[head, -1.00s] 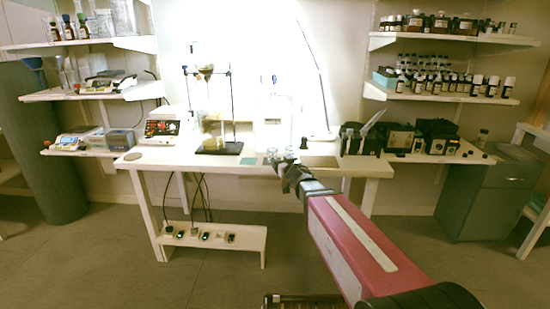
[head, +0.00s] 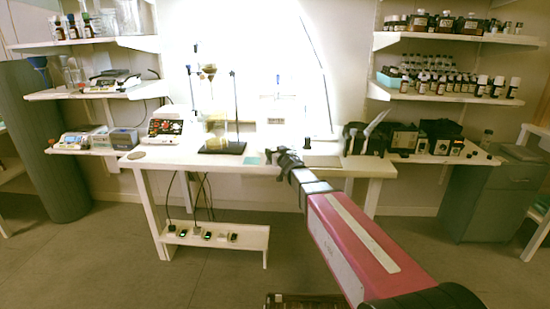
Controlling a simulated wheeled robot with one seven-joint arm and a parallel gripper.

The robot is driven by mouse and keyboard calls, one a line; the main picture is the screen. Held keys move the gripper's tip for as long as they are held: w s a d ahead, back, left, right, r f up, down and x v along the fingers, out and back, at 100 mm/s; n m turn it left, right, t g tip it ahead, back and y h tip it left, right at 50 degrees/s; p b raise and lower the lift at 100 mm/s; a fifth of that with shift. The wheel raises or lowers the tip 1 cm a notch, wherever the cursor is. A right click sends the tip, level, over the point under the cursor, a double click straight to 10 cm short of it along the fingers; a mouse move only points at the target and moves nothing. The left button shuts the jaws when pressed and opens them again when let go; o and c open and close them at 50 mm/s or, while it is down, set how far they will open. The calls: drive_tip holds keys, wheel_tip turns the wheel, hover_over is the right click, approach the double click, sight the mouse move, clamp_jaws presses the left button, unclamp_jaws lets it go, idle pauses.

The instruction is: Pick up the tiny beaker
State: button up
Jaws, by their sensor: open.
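My gripper (head: 276,154) is open at the front edge of the white table, near the table's middle. It covers the spot where small clear glass vessels showed earlier. I cannot make out the tiny beaker now; it is hidden by my gripper or too faint against the bright background. I cannot tell whether anything is between the jaws.
The white table (head: 150,172) holds a stand with glassware (head: 216,125) left of my gripper and a red-fronted device (head: 166,125) farther left. Dark boxes (head: 402,138) and a black holder (head: 358,138) stand to the right. Bottles fill the right shelves (head: 440,95).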

drive_tip(key=shift+w+a, duration=0.25)
drive_tip(key=shift+w, duration=0.25)
drive_tip(key=c, duration=1)
drive_tip(key=shift+s+r, duration=0.1)
drive_tip(key=shift+s, duration=0.05)
